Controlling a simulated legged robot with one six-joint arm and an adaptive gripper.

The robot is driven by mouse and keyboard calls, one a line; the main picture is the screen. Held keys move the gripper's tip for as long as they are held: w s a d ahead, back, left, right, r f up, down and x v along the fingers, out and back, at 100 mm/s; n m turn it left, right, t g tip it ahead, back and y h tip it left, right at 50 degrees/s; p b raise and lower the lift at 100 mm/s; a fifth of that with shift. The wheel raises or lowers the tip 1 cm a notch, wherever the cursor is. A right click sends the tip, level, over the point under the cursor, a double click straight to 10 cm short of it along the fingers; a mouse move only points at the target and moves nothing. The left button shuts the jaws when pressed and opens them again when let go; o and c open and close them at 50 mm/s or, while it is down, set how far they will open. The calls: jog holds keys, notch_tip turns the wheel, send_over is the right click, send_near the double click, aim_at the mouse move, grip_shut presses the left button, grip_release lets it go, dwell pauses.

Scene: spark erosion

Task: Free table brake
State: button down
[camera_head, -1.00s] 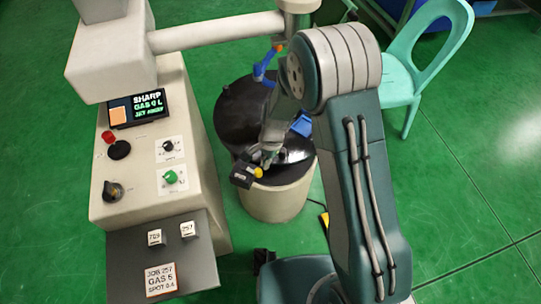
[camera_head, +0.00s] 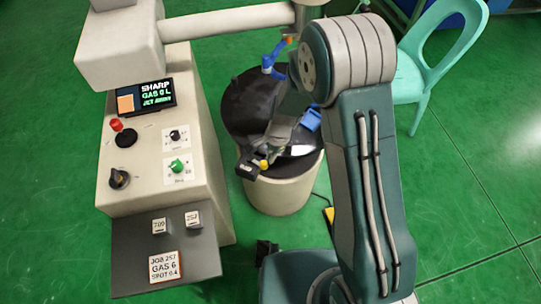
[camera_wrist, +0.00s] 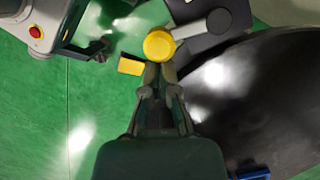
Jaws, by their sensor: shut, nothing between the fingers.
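The round table (camera_head: 240,108) has a dark, shiny top on a cream drum. At its near left edge is a dark block (camera_head: 247,168) with a grey lever that ends in a yellow knob (camera_head: 264,164). In the wrist view the yellow knob (camera_wrist: 159,45) is just beyond my fingertips, and the lever (camera_wrist: 190,30) runs right from it to a round pivot (camera_wrist: 218,20). My gripper (camera_wrist: 160,76) is shut and empty, its tips close to the knob. I cannot tell whether they touch it. In the head view my gripper (camera_head: 272,150) is partly hidden by my arm.
A cream control console (camera_head: 150,150) with screen and knobs stands left. A cream welding arm (camera_head: 230,22) spans above the table. A blue clamp (camera_head: 311,120) sits on the tabletop. A yellow pedal (camera_head: 329,214) is on the floor. A turquoise chair (camera_head: 425,60) stands right.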

aim_at(265, 167)
jog(key=shift+s+m, duration=0.3)
jog(key=shift+m, duration=0.1)
jog(key=s+m, duration=0.1)
jog(key=m, duration=0.1)
jog(key=s+a+m+t, duration=0.1)
jog(key=m, duration=0.1)
jog(key=shift+s+a+y, duration=0.1)
jog(key=shift+y, duration=0.2)
jog(key=shift+s+a+m+t, duration=0.2)
jog(key=shift+s+a+m, duration=0.2)
jog(key=shift+m, duration=0.45)
jog(key=shift+s+a+m+t, duration=0.2)
jog(key=shift+s+a+m, duration=0.15)
jog(key=shift+a+m, duration=0.35)
jog(key=shift+s+a+m+t, duration=0.2)
jog(key=shift+s+a+m, duration=0.15)
jog(key=shift+m, duration=0.6)
